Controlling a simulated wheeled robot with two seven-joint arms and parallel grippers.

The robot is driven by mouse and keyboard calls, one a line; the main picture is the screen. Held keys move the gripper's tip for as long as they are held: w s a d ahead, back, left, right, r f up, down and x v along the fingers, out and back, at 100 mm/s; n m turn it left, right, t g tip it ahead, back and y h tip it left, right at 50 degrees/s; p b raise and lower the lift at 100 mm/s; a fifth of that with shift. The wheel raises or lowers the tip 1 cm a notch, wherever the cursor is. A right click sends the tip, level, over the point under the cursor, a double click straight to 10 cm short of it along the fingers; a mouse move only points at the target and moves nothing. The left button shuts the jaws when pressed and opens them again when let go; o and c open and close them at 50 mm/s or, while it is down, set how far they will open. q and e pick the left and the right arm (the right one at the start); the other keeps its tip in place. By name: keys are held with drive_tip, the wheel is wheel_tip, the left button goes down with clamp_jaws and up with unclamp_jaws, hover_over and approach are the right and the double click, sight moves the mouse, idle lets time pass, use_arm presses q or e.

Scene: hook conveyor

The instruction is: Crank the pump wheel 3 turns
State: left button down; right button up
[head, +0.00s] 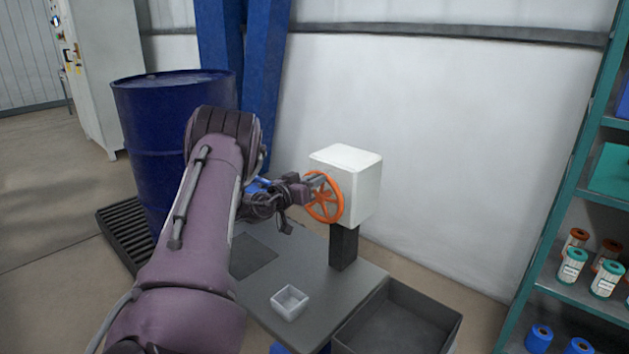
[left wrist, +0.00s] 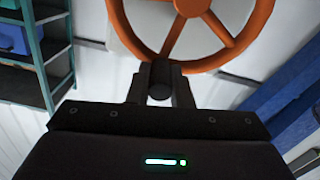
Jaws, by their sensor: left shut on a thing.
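The orange pump wheel (head: 323,198) is mounted upright on the left face of a white pump box (head: 352,180). The box stands on a dark post (head: 343,247) on the grey table. My left gripper (head: 309,185) reaches in from the left and is at the wheel's rim on the near side of the box. In the left wrist view the wheel (left wrist: 190,62) fills the top, and the gripper's fingers (left wrist: 160,85) are shut on a dark round handle (left wrist: 160,80) by the rim. The fingers partly hide this handle. My right gripper is in neither view.
A small white tray (head: 289,302) sits on the grey table (head: 345,290). A dark open bin (head: 400,322) is at the table's right.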

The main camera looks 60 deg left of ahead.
use_arm(q)
drive_tip(key=shift+a+r+n, duration=0.1)
drive_tip(key=shift+a+n, duration=0.15)
drive_tip(key=shift+n, duration=0.15)
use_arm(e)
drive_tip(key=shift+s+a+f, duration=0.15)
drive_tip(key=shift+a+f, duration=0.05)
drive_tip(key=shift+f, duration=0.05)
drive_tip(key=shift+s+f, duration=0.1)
use_arm(q)
drive_tip(key=c, duration=1.3)
unclamp_jaws()
drive_tip(key=shift+s, duration=0.35)
drive_tip(key=v, duration=0.7)
drive_tip(key=shift+p, duration=0.3)
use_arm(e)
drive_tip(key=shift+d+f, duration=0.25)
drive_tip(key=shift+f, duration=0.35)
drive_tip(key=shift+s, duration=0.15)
